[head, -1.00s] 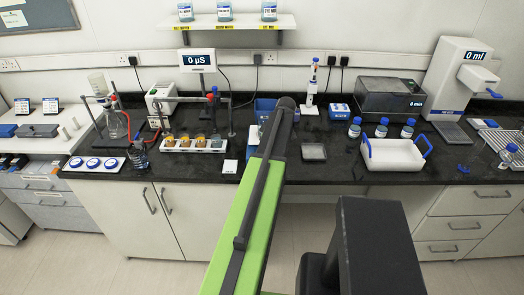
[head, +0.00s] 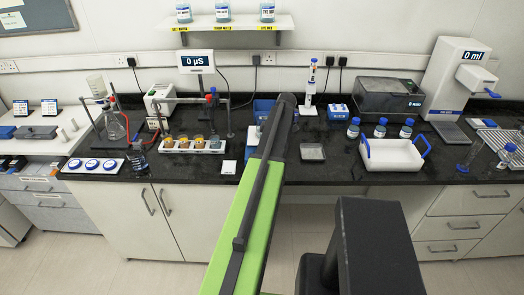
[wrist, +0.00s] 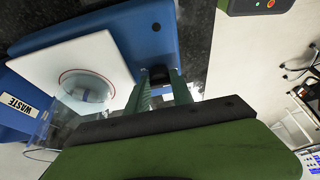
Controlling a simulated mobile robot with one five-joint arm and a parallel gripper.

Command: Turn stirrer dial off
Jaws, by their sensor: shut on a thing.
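In the wrist view, the stirrer has a blue body (wrist: 150,25) and a white top plate (wrist: 75,60). A clear round vessel (wrist: 88,90) stands on the plate. The black stirrer dial (wrist: 161,75) is on the blue front of the body. My gripper (wrist: 162,84) has its two green fingers on either side of the dial, closed on it. The dial's marking cannot be read. In the head view, part of the blue stirrer (head: 254,134) shows beside my green arm, which hides my gripper and the dial.
A blue WASTE container (wrist: 20,105) stands beside the stirrer in the wrist view. In the head view, a rack of small beakers (head: 192,146) is left of my arm. A small grey tray (head: 312,152) and a white tray with blue handles (head: 392,157) are to the right.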

